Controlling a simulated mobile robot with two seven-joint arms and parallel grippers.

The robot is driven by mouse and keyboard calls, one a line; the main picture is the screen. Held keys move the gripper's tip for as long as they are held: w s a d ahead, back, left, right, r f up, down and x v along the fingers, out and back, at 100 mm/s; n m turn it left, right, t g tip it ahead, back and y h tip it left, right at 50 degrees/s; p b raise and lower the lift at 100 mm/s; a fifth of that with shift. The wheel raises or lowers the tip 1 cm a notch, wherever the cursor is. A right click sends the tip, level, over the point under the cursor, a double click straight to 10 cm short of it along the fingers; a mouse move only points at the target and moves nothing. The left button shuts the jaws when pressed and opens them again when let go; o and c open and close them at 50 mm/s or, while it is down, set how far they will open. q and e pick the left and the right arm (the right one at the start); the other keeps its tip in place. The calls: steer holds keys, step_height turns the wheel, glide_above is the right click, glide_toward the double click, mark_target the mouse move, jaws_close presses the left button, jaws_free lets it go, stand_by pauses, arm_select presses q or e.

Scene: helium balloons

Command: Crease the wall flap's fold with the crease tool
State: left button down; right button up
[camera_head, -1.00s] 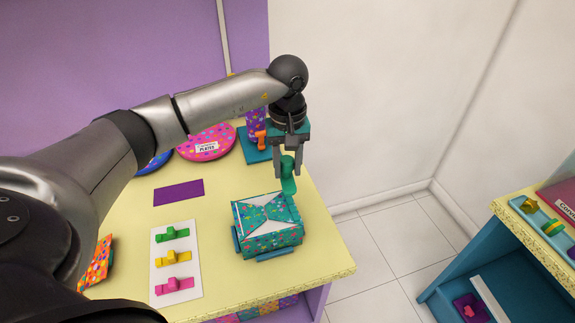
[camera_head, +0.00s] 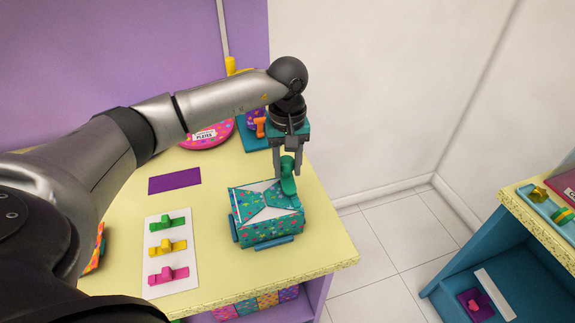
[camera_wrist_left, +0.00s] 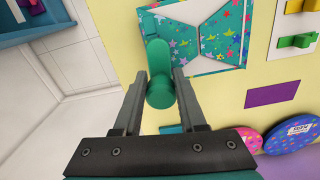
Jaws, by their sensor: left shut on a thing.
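My left gripper (camera_head: 288,168) is shut on a green crease tool (camera_head: 288,184). The tool hangs down from the fingers at the upper right of a teal wrapped box. The left wrist view also shows the tool (camera_wrist_left: 158,60) between the two fingers (camera_wrist_left: 158,95). The box (camera_head: 268,232) has teal patterned paper with stars, with white triangular areas on its top around folded flaps. The tool's lower end overlaps the box's far right edge in the head view; I cannot tell if it touches. The box also shows in the left wrist view (camera_wrist_left: 210,62). My right gripper is not in view.
A white card (camera_head: 155,285) with green, yellow and pink pieces lies left of the box. A purple rectangle (camera_head: 174,181) lies behind them. A pink plates pack (camera_head: 208,136) and an orange tool (camera_head: 260,127) are at the back. The table's right edge (camera_head: 335,225) is close to the box.

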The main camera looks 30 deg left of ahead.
arm_select(q)
steer(key=shift+f, duration=0.2)
steer(key=shift+f+b, duration=0.4)
steer(key=shift+b, duration=0.2)
steer(key=shift+r, duration=0.1)
steer(key=shift+r+p, duration=1.7)
steer(key=shift+r, duration=0.8)
